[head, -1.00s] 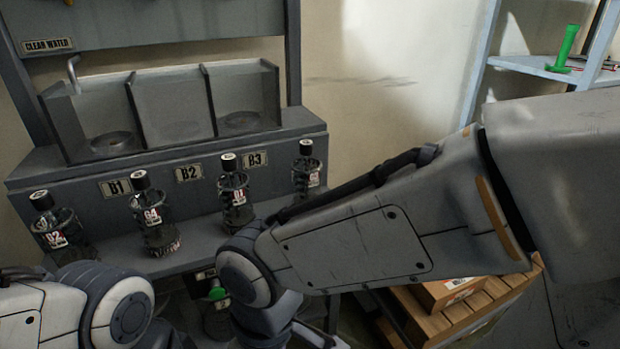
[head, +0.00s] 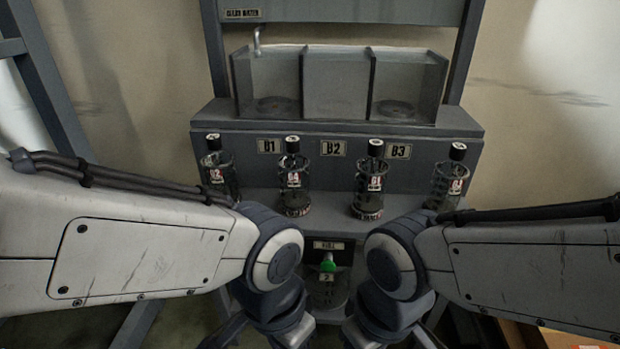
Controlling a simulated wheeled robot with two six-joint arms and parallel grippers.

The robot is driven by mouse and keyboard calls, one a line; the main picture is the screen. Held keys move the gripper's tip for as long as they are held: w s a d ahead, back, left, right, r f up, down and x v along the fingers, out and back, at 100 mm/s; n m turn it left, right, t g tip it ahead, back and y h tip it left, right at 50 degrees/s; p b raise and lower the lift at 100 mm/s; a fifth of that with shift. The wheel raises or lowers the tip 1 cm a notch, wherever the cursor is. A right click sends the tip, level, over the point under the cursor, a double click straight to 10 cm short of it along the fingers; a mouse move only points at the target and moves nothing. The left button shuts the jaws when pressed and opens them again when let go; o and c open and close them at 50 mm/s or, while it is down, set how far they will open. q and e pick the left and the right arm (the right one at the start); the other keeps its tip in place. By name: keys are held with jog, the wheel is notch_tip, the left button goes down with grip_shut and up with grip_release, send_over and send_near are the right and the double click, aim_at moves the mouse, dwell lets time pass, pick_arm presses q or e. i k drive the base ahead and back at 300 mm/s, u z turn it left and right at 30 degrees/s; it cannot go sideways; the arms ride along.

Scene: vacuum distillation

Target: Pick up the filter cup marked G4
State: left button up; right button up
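Several clear filter cups with black tops and red-and-white labels stand upright in a row on the grey shelf (head: 335,228). The second cup from the left (head: 294,180) appears to be marked G4; its label is small now but read G4 in the earlier head view. The other cups are the far-left one (head: 217,172), the third one (head: 370,183) and the far-right one (head: 448,183). My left gripper (head: 268,336) and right gripper (head: 392,336) hang below the shelf front, cut off by the picture's bottom edge. No cup is seen in either; their fingertips are hidden.
Behind the cups is a raised ledge with plates B1 (head: 268,146), B2 (head: 333,148) and B3 (head: 398,151), and a divided sink (head: 335,85) with a tap. Below the shelf stands a vessel with a green part (head: 327,265). A frame post (head: 45,90) is at left.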

aim_at(293, 168)
jog(key=u, duration=1.25)
jog(key=i, duration=0.5)
jog(key=z, duration=0.2)
